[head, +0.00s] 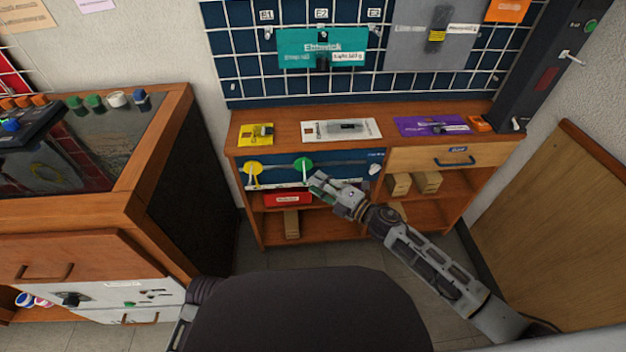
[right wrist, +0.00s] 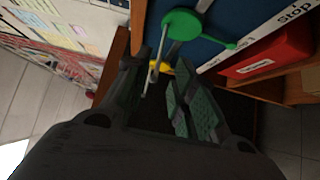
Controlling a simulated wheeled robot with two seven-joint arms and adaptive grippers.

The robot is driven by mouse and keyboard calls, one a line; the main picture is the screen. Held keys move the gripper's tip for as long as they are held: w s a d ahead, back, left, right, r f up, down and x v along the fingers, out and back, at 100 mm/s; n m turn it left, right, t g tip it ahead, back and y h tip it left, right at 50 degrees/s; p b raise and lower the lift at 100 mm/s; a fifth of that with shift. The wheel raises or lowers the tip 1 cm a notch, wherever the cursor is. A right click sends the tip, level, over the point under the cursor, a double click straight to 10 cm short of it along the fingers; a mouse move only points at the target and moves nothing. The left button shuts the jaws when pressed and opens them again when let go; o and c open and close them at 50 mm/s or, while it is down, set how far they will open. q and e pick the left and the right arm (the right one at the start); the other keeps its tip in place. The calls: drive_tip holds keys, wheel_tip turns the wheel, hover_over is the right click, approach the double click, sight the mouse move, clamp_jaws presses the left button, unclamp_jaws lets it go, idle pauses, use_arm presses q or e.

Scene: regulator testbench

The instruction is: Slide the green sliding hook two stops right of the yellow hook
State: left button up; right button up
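The green sliding hook (head: 303,164) sits on the blue rail panel (head: 335,167) at the front of the bench, right of the yellow hook (head: 253,168). A white hook (head: 375,169) is farther right. My right gripper (head: 317,186) is just below and right of the green hook. In the right wrist view the green disc (right wrist: 186,24) is ahead of the fingers (right wrist: 168,72), which stand apart. A thin grey rod below the disc shows near the left finger; contact cannot be told. My left gripper is not in view.
A red box (head: 288,199) lies on the shelf below the panel, close to my right gripper. Wooden blocks (head: 413,184) stand on the shelf to the right. A drawer (head: 455,158) is right of the panel. Cards with parts lie on the bench top (head: 290,117).

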drive_tip(key=v, duration=0.6)
idle(0.3)
idle(0.6)
